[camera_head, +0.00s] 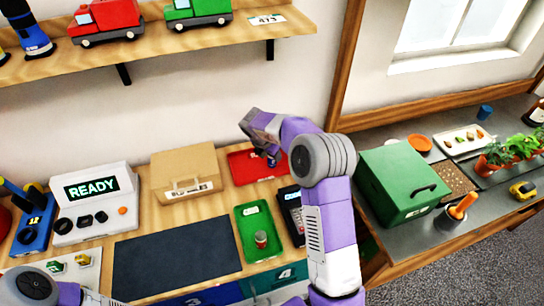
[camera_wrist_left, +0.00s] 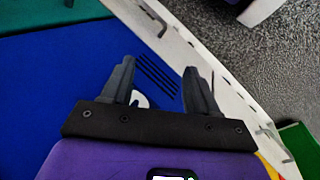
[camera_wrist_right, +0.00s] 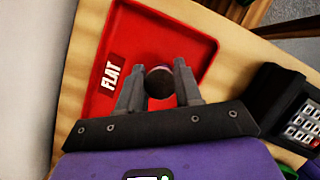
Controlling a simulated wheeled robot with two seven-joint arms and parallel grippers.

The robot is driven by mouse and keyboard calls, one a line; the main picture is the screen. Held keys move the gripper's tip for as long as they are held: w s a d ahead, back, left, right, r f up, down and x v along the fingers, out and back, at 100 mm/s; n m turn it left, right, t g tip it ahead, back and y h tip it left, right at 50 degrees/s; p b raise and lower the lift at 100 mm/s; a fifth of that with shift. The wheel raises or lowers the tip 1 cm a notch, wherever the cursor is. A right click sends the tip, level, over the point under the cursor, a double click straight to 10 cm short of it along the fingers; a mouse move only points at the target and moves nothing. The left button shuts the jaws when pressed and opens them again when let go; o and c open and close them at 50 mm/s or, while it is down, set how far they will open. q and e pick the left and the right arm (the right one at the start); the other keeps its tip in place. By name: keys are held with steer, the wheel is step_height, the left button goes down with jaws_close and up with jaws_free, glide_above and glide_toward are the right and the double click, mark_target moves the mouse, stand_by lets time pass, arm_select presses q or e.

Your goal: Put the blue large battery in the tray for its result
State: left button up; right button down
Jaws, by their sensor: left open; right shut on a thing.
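My right gripper (camera_wrist_right: 159,82) is shut on a battery (camera_wrist_right: 160,84), seen end-on as a dark disc in the right wrist view. In the head view the right gripper (camera_head: 272,149) is over the red tray (camera_head: 242,176), with a small bluish part of the battery (camera_head: 273,160) showing below it. The red tray (camera_wrist_right: 180,22) is labelled FLAT; I cannot tell whether the battery touches its floor. A green tray (camera_head: 246,216) stands nearer, with another small battery-like cylinder (camera_head: 261,239) upright in it. My left gripper (camera_wrist_left: 160,82) is open and empty, low by a blue surface.
A tester (camera_head: 93,205) reading READY stands at the left, beside a tan case (camera_head: 186,172). A dark mat (camera_head: 176,253) covers the middle front. A keypad device (camera_head: 291,213) stands right of the green tray. A large green box (camera_head: 400,183) is farther right.

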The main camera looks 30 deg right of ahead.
steer(key=shift+f, duration=0.35)
steer(key=shift+f, duration=0.15)
steer(key=c, duration=0.8)
jaws_free()
steer(key=shift+o, duration=0.2)
steer(key=p+v, duration=0.2)
steer(key=v, duration=1)
